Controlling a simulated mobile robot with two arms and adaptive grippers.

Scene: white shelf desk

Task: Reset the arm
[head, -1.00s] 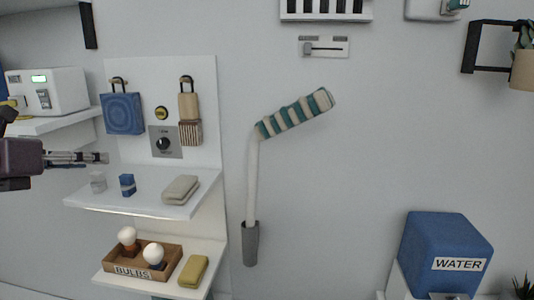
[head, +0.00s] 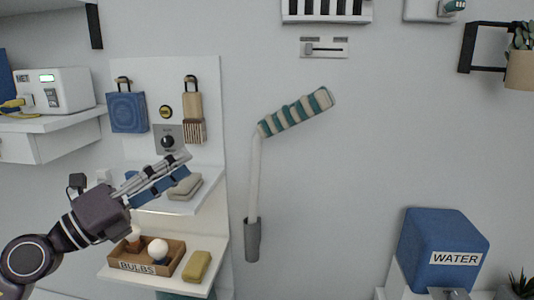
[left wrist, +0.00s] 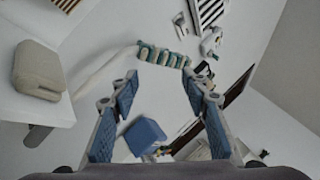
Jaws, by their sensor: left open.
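My left gripper (head: 186,166) is in front of the white shelf unit at the left of the head view. Its jaws are open with nothing between them, and point up and to the right. In the left wrist view the jaws (left wrist: 161,80) stand wide apart with blue pads. A pale bent arm with a teal-and-cream striped top (head: 296,112) rises from a grey holder (head: 252,240) on the wall, to the gripper's right and apart from it. The striped part also shows beyond the jaws in the left wrist view (left wrist: 162,56). My right gripper is out of sight.
The gripper partly hides the middle shelf and a beige folded item (head: 187,188) there. Below are a bulbs box (head: 130,262) and a yellow item (head: 197,265). A blue water container (head: 425,235) stands right. The wall between is open.

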